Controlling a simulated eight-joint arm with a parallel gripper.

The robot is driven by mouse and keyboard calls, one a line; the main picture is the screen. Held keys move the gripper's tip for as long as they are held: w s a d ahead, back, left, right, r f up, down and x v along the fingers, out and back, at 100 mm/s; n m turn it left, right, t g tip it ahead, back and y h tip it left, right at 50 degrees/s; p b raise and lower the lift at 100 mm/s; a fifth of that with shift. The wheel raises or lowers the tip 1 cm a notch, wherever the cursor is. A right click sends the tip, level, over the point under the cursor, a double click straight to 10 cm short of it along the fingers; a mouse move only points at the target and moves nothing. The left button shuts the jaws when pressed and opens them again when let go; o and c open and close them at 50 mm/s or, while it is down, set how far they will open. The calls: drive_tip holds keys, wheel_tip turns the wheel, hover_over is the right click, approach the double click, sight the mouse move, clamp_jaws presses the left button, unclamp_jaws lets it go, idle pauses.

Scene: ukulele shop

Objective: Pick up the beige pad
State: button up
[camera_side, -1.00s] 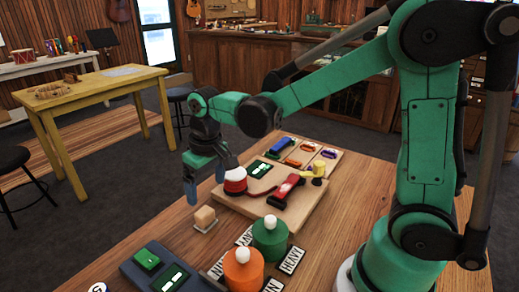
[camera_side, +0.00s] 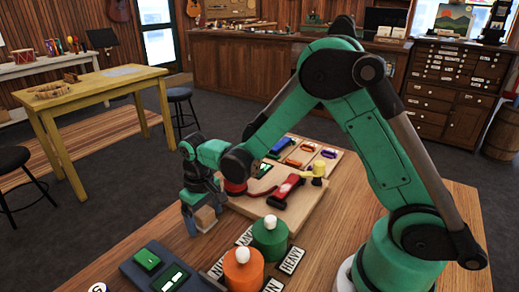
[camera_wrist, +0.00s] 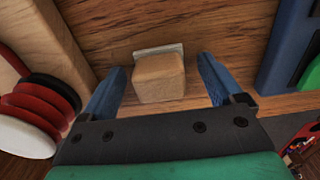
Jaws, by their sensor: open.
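The beige pad is a small tan block with rounded edges (camera_side: 205,217), standing on a thin pale plate (camera_wrist: 158,49) on the wooden table. In the wrist view the block (camera_wrist: 158,78) sits between the two blue fingers, with a gap on each side. My gripper (camera_side: 203,212) is low around the block in the side view. It is open and holds nothing. The fingers partly hide the block and plate in the side view.
A wooden board (camera_side: 296,208) with a red-and-black round part (camera_wrist: 42,105) lies close beside my gripper. A dark blue tray (camera_side: 150,268) is on the other side. Green (camera_side: 270,238) and orange (camera_side: 243,270) weights stand toward the front.

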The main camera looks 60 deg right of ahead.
sight(204, 211)
drive_tip(key=shift+c, duration=0.2)
clamp_jaws()
drive_tip(key=shift+r, duration=0.1)
wheel_tip(204, 211, up, 20)
idle(0.4)
